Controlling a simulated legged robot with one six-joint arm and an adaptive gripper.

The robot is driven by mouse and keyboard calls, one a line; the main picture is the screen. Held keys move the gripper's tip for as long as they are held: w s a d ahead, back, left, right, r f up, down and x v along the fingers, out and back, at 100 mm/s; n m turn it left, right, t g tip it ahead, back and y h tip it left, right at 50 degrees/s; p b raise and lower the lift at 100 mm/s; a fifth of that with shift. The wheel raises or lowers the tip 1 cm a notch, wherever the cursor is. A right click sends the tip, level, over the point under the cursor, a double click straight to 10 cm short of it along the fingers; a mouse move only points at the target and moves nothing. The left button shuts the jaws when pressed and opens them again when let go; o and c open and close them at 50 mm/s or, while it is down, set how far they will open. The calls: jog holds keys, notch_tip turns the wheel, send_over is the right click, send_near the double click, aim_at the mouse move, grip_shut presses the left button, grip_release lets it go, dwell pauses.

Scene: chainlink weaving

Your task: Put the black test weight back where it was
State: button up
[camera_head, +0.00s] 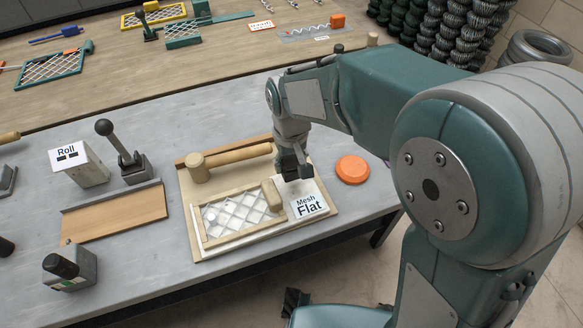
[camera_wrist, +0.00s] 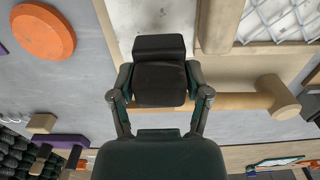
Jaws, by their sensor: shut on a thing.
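The black test weight (camera_wrist: 158,88) is a dark, blocky piece between the two fingers of my gripper (camera_wrist: 160,98) in the wrist view. My gripper is shut on it. In the head view my gripper (camera_head: 292,160) points down over the upper right part of the wooden board (camera_head: 198,240), above the pale plate behind the "Mesh Flat" card (camera_head: 309,205). The dark weight shows only in part there, and I cannot tell whether it touches the plate. The framed wire mesh (camera_head: 235,214) lies left of the card, with a wooden block (camera_head: 272,194) on its right end.
A wooden mallet (camera_head: 232,161) lies along the board's back edge, close to my gripper. An orange disc (camera_head: 352,169) is to the right. A "Roll" block (camera_head: 80,164), a lever tool (camera_head: 123,152) and a black-knobbed block (camera_head: 70,268) stand at left.

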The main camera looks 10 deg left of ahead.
aim_at(290, 171)
jog(key=shift+w+a+f, duration=0.35)
jog(key=shift+a+f, duration=0.15)
jog(key=shift+a, duration=0.05)
jog(key=f, duration=0.1)
jog(key=d+f, duration=0.1)
jog(key=f, duration=0.1)
jog(key=shift+w+d, duration=0.15)
jog(key=shift+d, duration=0.05)
jog(key=shift+a+f, duration=0.1)
jog(key=o, duration=0.9)
jog(key=shift+a+f, duration=0.1)
jog(key=shift+a, duration=0.05)
jog(key=shift+o, duration=0.8)
jog(key=shift+a, duration=0.2)
jog(key=shift+d, duration=0.15)
